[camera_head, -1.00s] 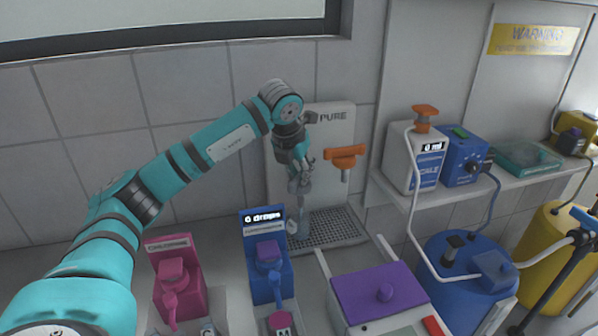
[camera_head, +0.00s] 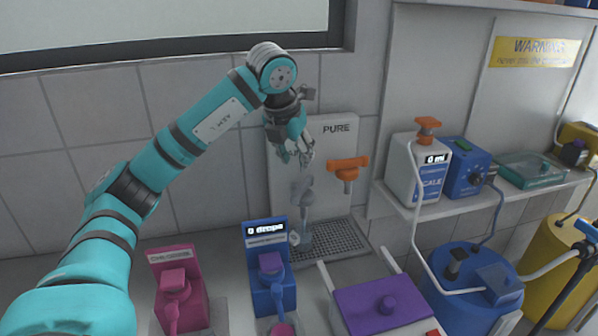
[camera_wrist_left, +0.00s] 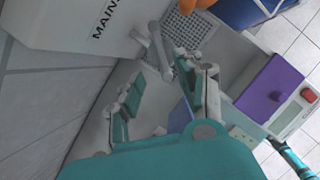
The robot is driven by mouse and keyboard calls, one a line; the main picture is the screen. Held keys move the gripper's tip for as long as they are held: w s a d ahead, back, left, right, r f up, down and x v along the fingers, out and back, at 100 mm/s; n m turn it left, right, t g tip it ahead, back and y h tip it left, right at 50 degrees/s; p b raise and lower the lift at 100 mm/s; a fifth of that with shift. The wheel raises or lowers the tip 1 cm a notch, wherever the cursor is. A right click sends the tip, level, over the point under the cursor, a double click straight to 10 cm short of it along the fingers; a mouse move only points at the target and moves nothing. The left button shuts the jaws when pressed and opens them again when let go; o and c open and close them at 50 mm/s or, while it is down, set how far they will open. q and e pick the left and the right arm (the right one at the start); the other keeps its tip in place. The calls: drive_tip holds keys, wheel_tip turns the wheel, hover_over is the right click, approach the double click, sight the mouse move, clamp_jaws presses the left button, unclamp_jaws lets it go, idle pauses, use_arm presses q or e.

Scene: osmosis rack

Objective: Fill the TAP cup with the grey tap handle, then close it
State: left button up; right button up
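The grey tap handle (camera_head: 303,187) sits on the white tap panel (camera_head: 335,205), left of an orange tap handle (camera_head: 348,168). A grey handle (camera_wrist_left: 160,48) also shows in the left wrist view by the "MAINS" lettering. My left gripper (camera_head: 306,157) is just above the grey handle in the head view. Its fingers stand apart in the left wrist view (camera_wrist_left: 165,95), with nothing held between them. A pale, narrow upright shape (camera_head: 306,232) is below the grey tap on the grille. I cannot tell whether it is the TAP cup, water, or both. My right gripper is out of view.
Pink (camera_head: 178,290) and blue (camera_head: 268,285) dispensers stand in front; the blue one reads "0 drops". A purple-lidded box (camera_head: 385,300) is front right.

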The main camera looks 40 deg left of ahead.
use_arm(q)
drive_tip(key=shift+v, duration=1.25)
